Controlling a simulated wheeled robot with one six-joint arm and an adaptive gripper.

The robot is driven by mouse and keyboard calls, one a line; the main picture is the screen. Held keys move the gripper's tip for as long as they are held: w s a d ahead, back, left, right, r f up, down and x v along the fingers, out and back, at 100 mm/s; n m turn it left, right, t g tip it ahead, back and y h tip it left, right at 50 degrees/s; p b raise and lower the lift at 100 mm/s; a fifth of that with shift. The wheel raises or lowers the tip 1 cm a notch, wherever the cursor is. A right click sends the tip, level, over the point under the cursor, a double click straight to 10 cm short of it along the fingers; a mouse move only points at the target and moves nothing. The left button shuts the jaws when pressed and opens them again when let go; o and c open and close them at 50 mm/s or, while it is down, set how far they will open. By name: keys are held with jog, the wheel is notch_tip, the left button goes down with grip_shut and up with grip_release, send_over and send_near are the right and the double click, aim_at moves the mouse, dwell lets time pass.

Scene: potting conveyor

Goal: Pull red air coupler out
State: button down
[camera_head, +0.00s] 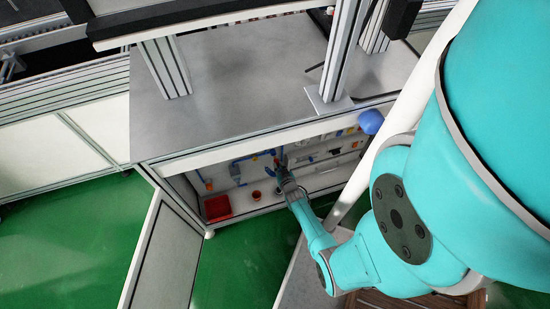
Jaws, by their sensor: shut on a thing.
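My gripper (281,170) is at the far end of my teal arm, inside the open front of the cabinet (262,205) below the grey worktop. It is small in the head view. A small red part (276,161) shows right at the fingertips, and the gripper is shut on it; it appears to be the red air coupler. Blue piping (240,163) runs on the cabinet's back panel just left of the gripper. Whether the coupler is still joined to a fitting is too small to tell, and the gripper partly hides it.
A red bin (217,208) and small reddish cups (256,195) stand on the cabinet floor, left of my gripper. An open cabinet door (165,255) stands out at left. A blue rounded object (371,121) sits at the worktop's right edge. Green floor (245,255) in front is clear.

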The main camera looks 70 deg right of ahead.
jog(key=shift+s+a, duration=0.15)
jog(key=shift+s+a, duration=0.8)
jog(key=shift+a, duration=0.2)
